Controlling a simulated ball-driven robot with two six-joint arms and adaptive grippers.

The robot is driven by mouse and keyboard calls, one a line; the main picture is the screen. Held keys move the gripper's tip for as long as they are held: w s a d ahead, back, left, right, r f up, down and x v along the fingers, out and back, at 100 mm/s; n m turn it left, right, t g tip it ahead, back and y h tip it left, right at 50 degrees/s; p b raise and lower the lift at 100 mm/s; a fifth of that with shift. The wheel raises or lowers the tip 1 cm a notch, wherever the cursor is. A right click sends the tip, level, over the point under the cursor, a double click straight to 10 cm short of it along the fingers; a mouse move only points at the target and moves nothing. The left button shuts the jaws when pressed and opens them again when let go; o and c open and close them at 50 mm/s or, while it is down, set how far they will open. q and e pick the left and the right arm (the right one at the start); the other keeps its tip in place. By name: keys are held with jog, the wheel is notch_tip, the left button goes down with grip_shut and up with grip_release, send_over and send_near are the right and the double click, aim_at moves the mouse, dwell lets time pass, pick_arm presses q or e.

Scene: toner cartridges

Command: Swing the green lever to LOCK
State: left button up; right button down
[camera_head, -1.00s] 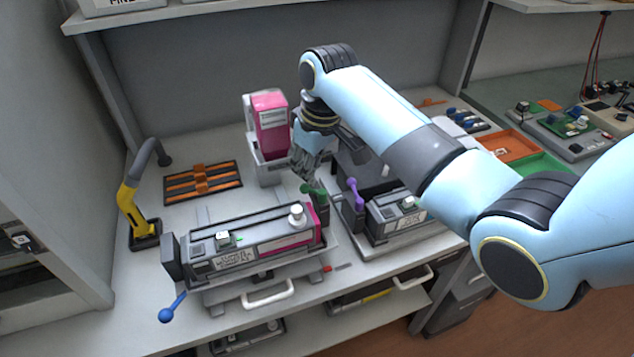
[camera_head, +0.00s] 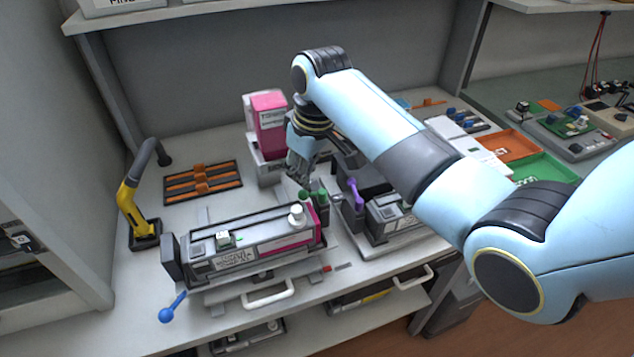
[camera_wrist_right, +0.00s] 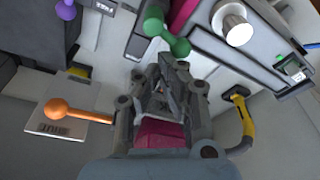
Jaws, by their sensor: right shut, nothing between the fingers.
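The green lever (camera_head: 322,196) stands at the right end of the magenta-and-grey toner cartridge (camera_head: 255,242) in the head view. One rounded green end (camera_head: 303,196) shows left of the other. In the right wrist view the green lever (camera_wrist_right: 166,37) has two rounded ends, just past my fingertips. My right gripper (camera_head: 299,182) is shut and empty, pointing down just above and behind the lever. In the right wrist view its fingers (camera_wrist_right: 172,66) are together, close to the lever's nearer end; I cannot tell whether they touch. No LOCK marking is readable. My left gripper is out of view.
A purple lever (camera_head: 356,192) and second cartridge unit (camera_head: 393,212) stand to the right. A magenta toner box (camera_head: 268,122) stands behind. A blue lever (camera_head: 170,308) is at front left, a yellow hooked arm (camera_head: 130,205) at left. An orange lever (camera_wrist_right: 70,112) shows in the wrist view.

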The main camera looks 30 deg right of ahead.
jog(key=shift+s+a, duration=0.1)
jog(key=shift+a, duration=0.15)
jog(key=shift+r, duration=0.15)
notch_tip(320, 180, up, 7)
dwell(0.9)
